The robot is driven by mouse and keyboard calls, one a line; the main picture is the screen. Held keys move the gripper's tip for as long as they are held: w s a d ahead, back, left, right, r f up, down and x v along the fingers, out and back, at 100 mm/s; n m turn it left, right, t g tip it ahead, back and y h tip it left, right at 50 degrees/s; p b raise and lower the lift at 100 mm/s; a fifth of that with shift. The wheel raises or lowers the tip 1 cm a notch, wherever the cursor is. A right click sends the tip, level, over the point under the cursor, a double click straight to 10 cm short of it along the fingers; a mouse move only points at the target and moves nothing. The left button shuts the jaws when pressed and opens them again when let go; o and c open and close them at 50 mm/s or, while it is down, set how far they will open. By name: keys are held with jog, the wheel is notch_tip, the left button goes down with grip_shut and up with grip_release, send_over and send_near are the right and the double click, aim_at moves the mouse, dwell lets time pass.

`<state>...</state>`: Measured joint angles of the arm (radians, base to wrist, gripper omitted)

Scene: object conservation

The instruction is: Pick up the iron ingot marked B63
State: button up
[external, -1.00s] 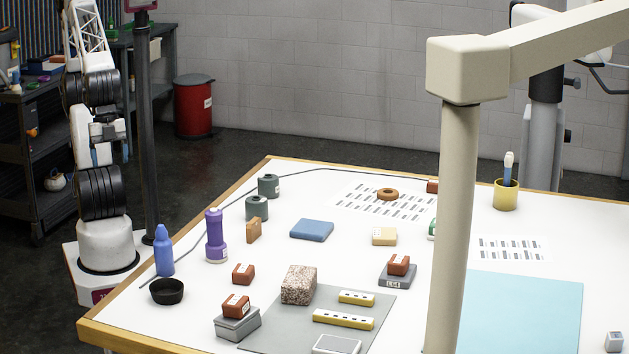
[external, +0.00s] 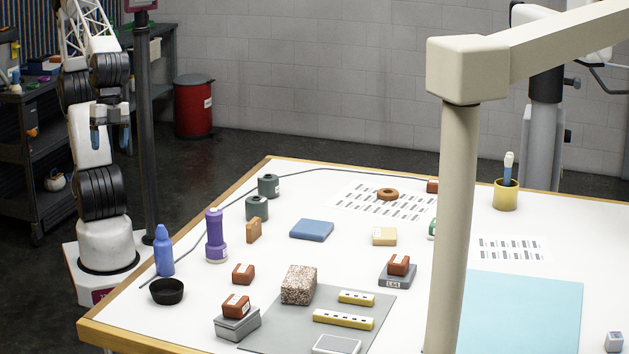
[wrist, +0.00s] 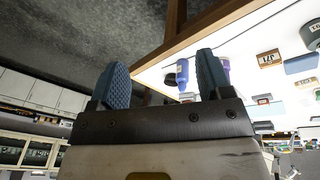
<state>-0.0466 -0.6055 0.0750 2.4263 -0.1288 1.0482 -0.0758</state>
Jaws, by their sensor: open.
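No label B63 can be read for certain in these views. A grey block (external: 397,278) with a label like L64 carries a red-brown block (external: 398,263). Another grey block (external: 238,324) near the front left carries a red-brown block (external: 236,305) with a white label. A third red-brown block (external: 243,273) lies alone on the table. My gripper (external: 98,141) is at the left, off the table and far from the blocks. Its blue fingers (wrist: 162,82) are apart and empty.
A blue bottle (external: 165,252), a black bowl (external: 166,291) and a purple flashlight (external: 215,237) stand on the table's left side. A speckled stone block (external: 298,285) stands by the grey mat (external: 275,333). A beige post (external: 455,220) hides part of the table.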

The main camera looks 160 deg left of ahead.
jog(key=w+a+r+n+t+h, duration=0.1)
jog(key=w+a+n+h, duration=0.25)
jog(key=w+n, duration=0.45)
jog(key=w+a+n+t+h, duration=0.1)
jog(key=w+a+n+h, duration=0.35)
jog(key=w, duration=0.65)
jog(key=w+a+f+n+t+y, duration=0.1)
jog(key=w+a+n+t, duration=0.2)
jog(key=w+a+n, duration=0.55)
jog(key=w+a+n+t, duration=0.3)
jog(key=w+a+n, duration=0.15)
jog(key=a, duration=0.65)
jog(key=shift+n, duration=0.45)
jog(key=f, duration=1.7)
jog(key=shift+s+d+f, duration=0.15)
jog(key=shift+s+d, duration=0.05)
jog(key=shift+f, duration=0.25)
jog(key=shift+w+d, duration=0.1)
jog(key=shift+x, duration=1.15)
